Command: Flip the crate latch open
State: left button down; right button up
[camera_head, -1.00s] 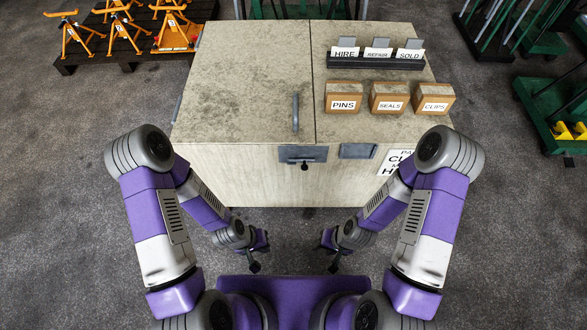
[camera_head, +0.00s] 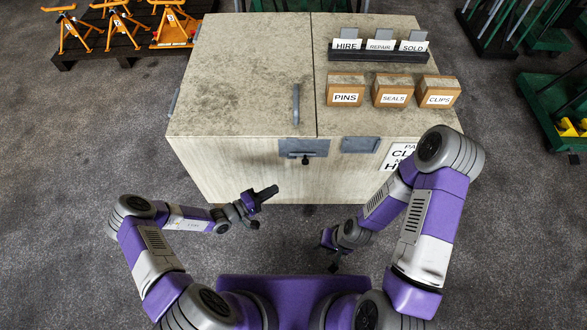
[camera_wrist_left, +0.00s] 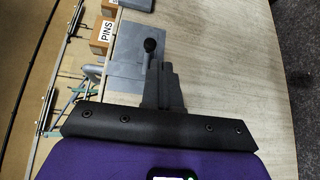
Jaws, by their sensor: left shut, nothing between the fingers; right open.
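The crate latch (camera_head: 304,150) is a grey plate with a dark knob on the upper front of the pale crate (camera_head: 235,165). In the left wrist view the latch plate (camera_wrist_left: 127,66) and its round knob (camera_wrist_left: 150,45) lie just beyond my fingers. My left gripper (camera_head: 270,191) is shut and empty, below and left of the latch in the head view. Its fingers (camera_wrist_left: 163,85) partly cover the plate's edge in the wrist view; I cannot tell whether they touch. My right gripper (camera_head: 326,239) is open and empty, low in front of the crate.
The crate top bears a handle (camera_head: 296,104), boxes marked PINS (camera_head: 345,97), SEALS (camera_head: 393,98) and CLIPS (camera_head: 439,99), and a card rack (camera_head: 378,55). A second grey plate (camera_head: 360,145) sits right of the latch. Orange stands (camera_head: 120,25) are at the back left.

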pick_arm(q)
jog(key=w+a+n+t+y, duration=0.1)
jog(key=w+a+t, duration=0.2)
jog(key=shift+a, duration=0.1)
jog(key=s+d+b+x, duration=0.2)
jog(key=b+x, duration=0.2)
jog(key=x, duration=0.8)
jog(key=shift+w+d, duration=0.25)
jog(key=shift+d, duration=0.1)
jog(key=shift+f, duration=0.1)
